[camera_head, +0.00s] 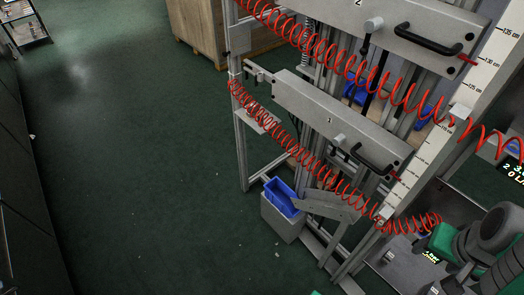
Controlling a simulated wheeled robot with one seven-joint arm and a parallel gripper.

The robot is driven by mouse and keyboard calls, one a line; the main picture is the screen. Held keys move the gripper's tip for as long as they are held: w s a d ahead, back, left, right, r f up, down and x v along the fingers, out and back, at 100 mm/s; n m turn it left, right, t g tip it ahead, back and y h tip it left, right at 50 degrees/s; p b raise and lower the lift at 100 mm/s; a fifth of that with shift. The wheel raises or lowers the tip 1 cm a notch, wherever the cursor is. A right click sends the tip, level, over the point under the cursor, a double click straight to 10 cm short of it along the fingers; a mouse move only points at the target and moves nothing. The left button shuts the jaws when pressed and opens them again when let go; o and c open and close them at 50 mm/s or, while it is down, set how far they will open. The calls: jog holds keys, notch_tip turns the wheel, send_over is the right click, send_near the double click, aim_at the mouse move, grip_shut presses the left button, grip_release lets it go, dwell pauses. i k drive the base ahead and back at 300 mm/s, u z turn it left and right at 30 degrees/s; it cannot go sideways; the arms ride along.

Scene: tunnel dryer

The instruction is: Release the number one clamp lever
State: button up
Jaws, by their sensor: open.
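The lower grey panel (300,103) bears a small number label (330,120), too small to read surely. On its lower edge sits a light grey round knob (340,140), with a dark bar running down behind it; this looks like a clamp lever. A black handle (376,159) is to its right. The upper panel (440,32) is marked 2 and has a similar knob (374,24) and a black handle (428,39). Grey and green links at the bottom right appear to be my arm. My gripper's fingers are not visible.
Red coiled hoses (290,150) hang across the front of both panels. A white scale (465,110) stands to the right. A grey bin (280,220) with a blue container (284,198) stands below. A wooden crate (195,30) is behind. The green floor at left is clear.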

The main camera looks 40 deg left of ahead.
aim_at(340, 139)
jog(key=u, duration=0.75)
jog(key=k, duration=0.6)
jog(key=u, duration=1.15)
jog(key=i, duration=0.5)
jog(key=u, duration=0.05)
